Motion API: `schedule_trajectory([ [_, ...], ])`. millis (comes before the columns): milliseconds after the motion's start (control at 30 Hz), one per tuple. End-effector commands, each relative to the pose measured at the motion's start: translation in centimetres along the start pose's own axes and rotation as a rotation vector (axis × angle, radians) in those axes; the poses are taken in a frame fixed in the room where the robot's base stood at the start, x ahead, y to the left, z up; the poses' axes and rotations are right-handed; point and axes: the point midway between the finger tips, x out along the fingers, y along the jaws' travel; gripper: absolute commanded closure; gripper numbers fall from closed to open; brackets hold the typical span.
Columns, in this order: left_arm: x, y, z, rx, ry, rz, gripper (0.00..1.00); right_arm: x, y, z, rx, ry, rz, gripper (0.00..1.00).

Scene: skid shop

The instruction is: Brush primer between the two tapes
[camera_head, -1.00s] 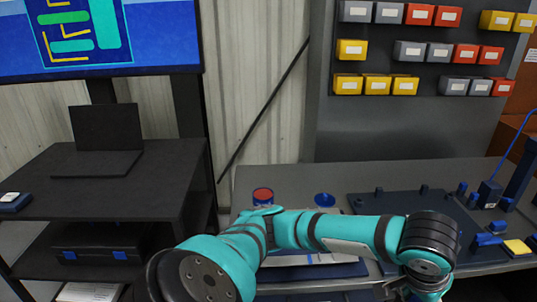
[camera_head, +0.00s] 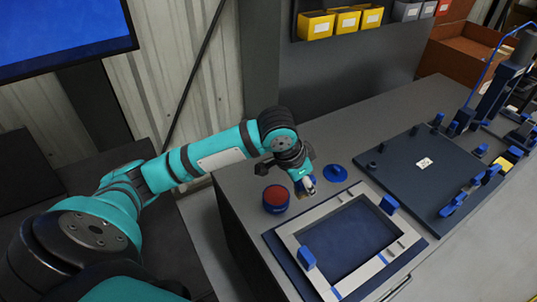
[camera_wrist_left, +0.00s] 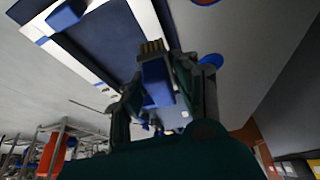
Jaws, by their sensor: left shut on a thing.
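My left gripper (camera_head: 305,187) is shut on a brush, over the bench between the primer can and the blue disc. In the left wrist view the brush (camera_wrist_left: 155,78) shows a blue handle and tan bristles, between the fingers. The primer can (camera_head: 275,199), blue with a red top, stands left of the gripper. A pale rectangular frame (camera_head: 289,238) lies on a dark blue mat, below and right of the gripper. A blue tape strip (camera_head: 336,293) crosses its near edge; a small blue mark (camera_head: 383,258) shows farther right. My right gripper is not in view.
A blue disc (camera_head: 335,173) lies beside the gripper. A dark board (camera_head: 408,178) with blue fixtures is at the right. Bare bench lies behind the disc.

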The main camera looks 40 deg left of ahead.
Motion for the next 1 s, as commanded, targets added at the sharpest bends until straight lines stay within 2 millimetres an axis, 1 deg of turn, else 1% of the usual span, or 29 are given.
schedule_trajectory([
  [33, -0.1, -1.0, 0.0, 0.059, -0.007, 0.032, 0.97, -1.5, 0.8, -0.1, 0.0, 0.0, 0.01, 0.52],
  [200, 1.4, -4.5, 0.6, 0.298, -0.005, 0.133, 0.97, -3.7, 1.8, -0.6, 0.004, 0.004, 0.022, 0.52],
  [400, 2.9, -8.1, 2.3, 0.514, -0.003, 0.22, 0.97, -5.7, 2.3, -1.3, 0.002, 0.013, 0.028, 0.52],
  [500, 3.4, -9.3, 3.1, 0.581, -0.003, 0.245, 0.97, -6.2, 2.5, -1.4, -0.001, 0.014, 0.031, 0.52],
  [600, 3.7, -10.1, 3.6, 0.621, -0.002, 0.259, 0.97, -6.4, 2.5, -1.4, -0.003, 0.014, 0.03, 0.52],
  [733, 4.2, -10.4, 4.0, 0.641, -0.002, 0.265, 0.97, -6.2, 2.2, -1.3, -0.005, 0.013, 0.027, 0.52],
  [867, 4.9, -10.4, 4.3, 0.643, -0.002, 0.265, 0.97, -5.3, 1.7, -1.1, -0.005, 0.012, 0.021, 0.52],
  [1000, 6.1, -10.4, 4.8, 0.643, -0.002, 0.264, 0.97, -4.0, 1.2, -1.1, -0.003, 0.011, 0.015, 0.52],
])
